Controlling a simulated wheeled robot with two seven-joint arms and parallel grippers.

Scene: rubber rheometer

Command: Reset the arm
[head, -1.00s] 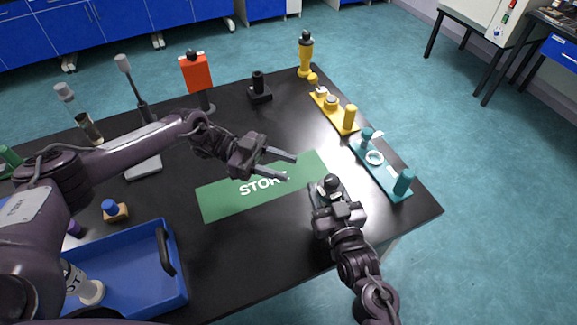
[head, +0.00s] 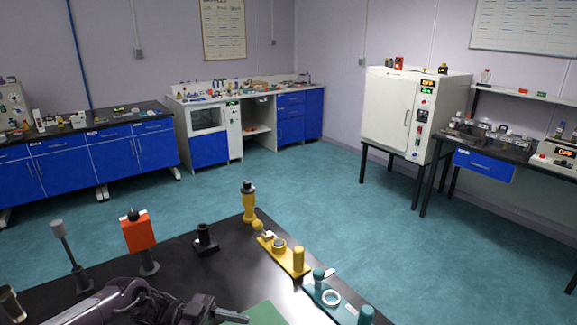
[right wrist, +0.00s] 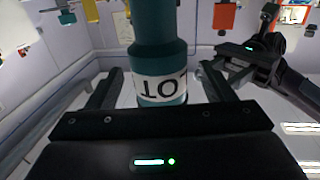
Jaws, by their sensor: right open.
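My left gripper (head: 228,318) shows only in part at the bottom edge of the head view, low over the black table; its hand also appears at the right of the right wrist view (right wrist: 245,50). Its jaw gap is not clear. My right gripper (right wrist: 160,80) is open in the right wrist view, one finger on each side of a teal cylinder (right wrist: 158,50) with a white label. I cannot tell whether the fingers touch it. The right arm is outside the head view.
On the black table (head: 190,268) stand an orange block on a post (head: 138,232), a black holder (head: 205,240), a yellow bottle (head: 249,203), a yellow fixture (head: 283,254) and a teal fixture (head: 330,298). A white oven (head: 400,110) and benches stand beyond open floor.

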